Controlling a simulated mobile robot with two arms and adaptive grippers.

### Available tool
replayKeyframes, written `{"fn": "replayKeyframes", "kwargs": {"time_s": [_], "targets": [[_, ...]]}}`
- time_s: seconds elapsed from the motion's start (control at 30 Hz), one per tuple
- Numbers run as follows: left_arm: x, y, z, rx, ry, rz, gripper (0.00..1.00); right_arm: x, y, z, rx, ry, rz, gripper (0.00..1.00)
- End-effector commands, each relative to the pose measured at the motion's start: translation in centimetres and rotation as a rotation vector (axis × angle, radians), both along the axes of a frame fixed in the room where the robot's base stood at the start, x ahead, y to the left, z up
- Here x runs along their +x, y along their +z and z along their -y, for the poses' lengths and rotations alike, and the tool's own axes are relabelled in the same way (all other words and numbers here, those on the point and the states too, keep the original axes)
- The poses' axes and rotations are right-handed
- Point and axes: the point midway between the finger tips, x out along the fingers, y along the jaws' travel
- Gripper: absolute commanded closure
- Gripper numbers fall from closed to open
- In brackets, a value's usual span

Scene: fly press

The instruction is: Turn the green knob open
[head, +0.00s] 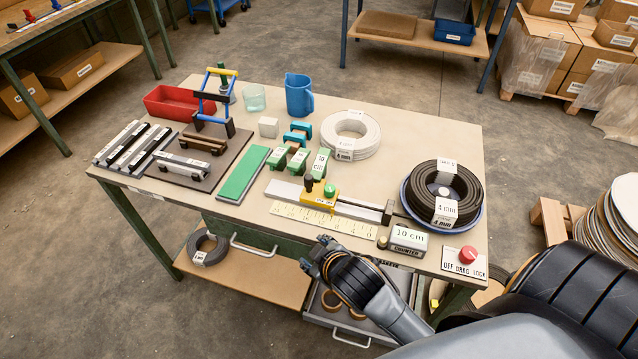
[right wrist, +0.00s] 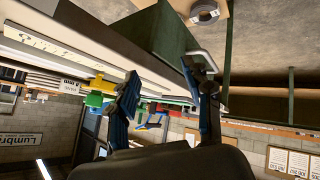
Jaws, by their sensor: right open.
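The green knob (head: 330,190) sits on a yellow block (head: 318,197) that rides on a metal rail near the table's front edge. A dark knob or post stands beside it on the same block. My right gripper (head: 318,250) is in front of the table edge, apart from the knob and nearer to me. In the right wrist view its two fingers (right wrist: 167,88) are spread with nothing between them. My left gripper is in neither view.
A yellow ruler (head: 325,218) lies before the rail. An open drawer (head: 350,325) lies below my right gripper.

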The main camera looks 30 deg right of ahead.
Motion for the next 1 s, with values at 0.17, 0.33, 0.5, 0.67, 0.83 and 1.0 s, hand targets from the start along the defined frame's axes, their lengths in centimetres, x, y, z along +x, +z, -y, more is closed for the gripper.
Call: {"fn": "replayKeyframes", "kwargs": {"time_s": [0.17,0.33,0.5,0.67,0.83,1.0], "targets": [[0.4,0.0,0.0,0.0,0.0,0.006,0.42,5.0,4.2,-0.7,-0.116,0.114,0.211,0.5],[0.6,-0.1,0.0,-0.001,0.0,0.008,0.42,9.8,10.0,-2.4,-0.276,0.26,0.469,0.5],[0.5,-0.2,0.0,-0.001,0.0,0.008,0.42,14.0,19.4,-6.9,-0.563,0.506,0.864,0.5],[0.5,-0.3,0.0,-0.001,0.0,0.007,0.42,13.9,27.2,-13.8,-0.952,0.835,1.298,0.5],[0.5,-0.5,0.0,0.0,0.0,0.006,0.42,10.8,28.5,-19.4,-1.397,1.242,1.672,0.5],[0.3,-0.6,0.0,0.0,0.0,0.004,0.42,8.9,24.0,-19.4,1.801,-1.743,-1.869,0.5]]}}
